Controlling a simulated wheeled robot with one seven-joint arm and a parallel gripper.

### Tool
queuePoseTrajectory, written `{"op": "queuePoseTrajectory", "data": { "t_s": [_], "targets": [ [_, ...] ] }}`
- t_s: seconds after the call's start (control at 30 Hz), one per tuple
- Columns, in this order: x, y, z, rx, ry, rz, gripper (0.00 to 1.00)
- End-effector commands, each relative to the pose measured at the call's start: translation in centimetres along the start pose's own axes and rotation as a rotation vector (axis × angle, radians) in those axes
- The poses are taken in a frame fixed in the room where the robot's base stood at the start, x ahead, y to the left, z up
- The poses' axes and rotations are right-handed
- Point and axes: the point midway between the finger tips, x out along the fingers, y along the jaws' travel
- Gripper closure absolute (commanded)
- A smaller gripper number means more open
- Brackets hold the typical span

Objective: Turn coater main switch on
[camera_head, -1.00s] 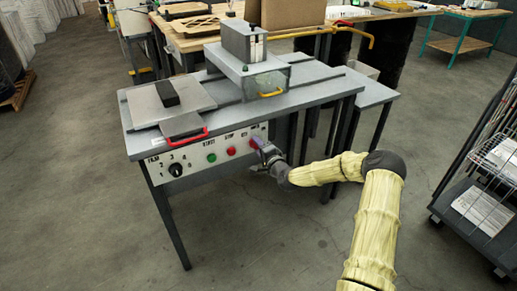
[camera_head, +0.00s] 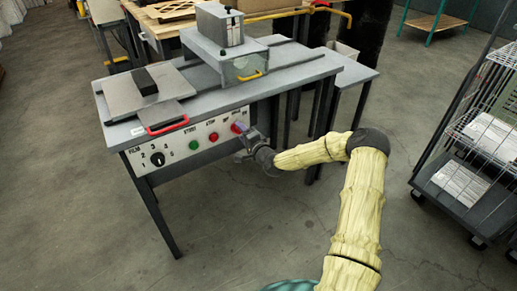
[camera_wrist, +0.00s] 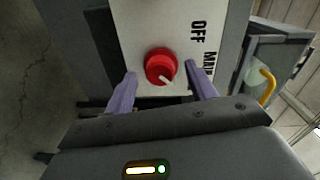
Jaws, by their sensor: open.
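The coater (camera_head: 285,77) is a grey table-like machine with a white control panel (camera_head: 176,145) on its front. The main switch is a red round knob (camera_wrist: 160,66) with a white pointer mark, beside the printed words OFF and MAIN. In the wrist view the mark points to the lower right. In the head view the knob (camera_head: 237,127) sits at the panel's right end. My gripper (camera_wrist: 161,86) is open, with one purple finger on either side of the knob. Whether the fingers touch it cannot be told. My gripper also shows in the head view (camera_head: 242,135).
The panel also has a black FILM dial (camera_head: 157,159), a green START button (camera_head: 194,145) and a red STOP button (camera_head: 214,137). A red handle (camera_head: 168,127) juts above the panel. A wire cart (camera_head: 470,150) stands at right. Floor in front is clear.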

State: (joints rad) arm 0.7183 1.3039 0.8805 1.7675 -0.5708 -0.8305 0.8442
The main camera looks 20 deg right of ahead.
Motion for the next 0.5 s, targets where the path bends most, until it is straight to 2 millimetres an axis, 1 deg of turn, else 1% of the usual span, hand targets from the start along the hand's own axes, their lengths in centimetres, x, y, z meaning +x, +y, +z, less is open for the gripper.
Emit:
{"op": "queuePoseTrajectory", "data": {
  "t_s": [0.27, 0.5],
  "targets": [
    [-4.7, 0.0, -0.1, 0.002, 0.001, 0.003, 0.44],
    [-9.4, 0.1, -0.1, 0.003, 0.002, 0.004, 0.44]
  ]
}}
